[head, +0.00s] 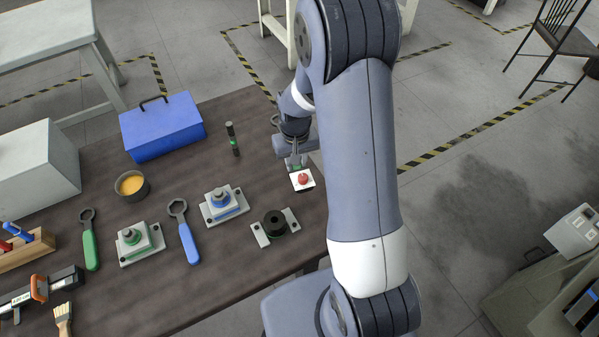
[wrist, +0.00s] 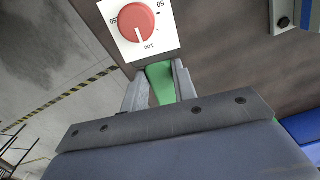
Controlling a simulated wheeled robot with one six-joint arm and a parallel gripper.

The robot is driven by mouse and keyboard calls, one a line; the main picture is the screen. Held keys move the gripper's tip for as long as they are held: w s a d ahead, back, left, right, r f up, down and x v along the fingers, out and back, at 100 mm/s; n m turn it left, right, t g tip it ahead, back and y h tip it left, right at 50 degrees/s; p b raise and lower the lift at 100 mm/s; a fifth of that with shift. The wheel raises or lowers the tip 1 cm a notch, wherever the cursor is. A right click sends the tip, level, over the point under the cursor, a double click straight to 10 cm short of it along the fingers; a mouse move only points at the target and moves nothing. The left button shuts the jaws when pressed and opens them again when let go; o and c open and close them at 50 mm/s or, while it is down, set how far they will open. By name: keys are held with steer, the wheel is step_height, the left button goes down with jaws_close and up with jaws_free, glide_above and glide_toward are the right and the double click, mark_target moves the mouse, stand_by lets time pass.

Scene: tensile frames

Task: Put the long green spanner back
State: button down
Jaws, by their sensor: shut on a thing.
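My gripper (head: 297,165) is low over the table's right end, beside the white dial box. In the wrist view my gripper (wrist: 160,85) is shut on a green handle (wrist: 160,80), which I take for the long green spanner. Most of it is hidden by the fingers and the dial box. A dark ring (head: 276,120) shows behind my wrist and may be its head; I cannot tell. Another green-handled spanner (head: 90,247) lies on the table at the left, its ring end away from me.
The white box with a red dial (head: 303,180) is right by my fingertips. A blue toolbox (head: 160,128) and dark upright rod (head: 232,140) are farther back.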

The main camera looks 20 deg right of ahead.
mark_target(306, 195)
steer(key=shift+s+d+r+n+b, duration=0.15)
steer(key=shift+s+r+n+b, duration=0.15)
steer(key=shift+s+r, duration=0.85)
steer(key=shift+n, duration=0.7)
steer(key=shift+s+d+r+b, duration=0.1)
steer(key=shift+s+r+b, duration=0.1)
steer(key=shift+s+r, duration=0.3)
steer(key=shift+s+d+r+b, duration=0.15)
steer(key=shift+s+r, duration=0.2)
steer(key=shift+s, duration=0.4)
steer(key=shift+s+d+r+b, duration=0.1)
steer(key=shift+s+r+b, duration=0.1)
steer(key=shift+s+r, duration=0.3)
steer(key=shift+s+f+p, duration=0.15)
steer(key=shift+f+p, duration=0.25)
steer(key=shift+f, duration=4.65)
steer(key=shift+f, duration=0.2)
steer(key=c, duration=1.1)
jaws_free()
steer(key=shift+r, duration=0.15)
step_height(306, 195, up, 12)
steer(key=shift+s+r, duration=0.1)
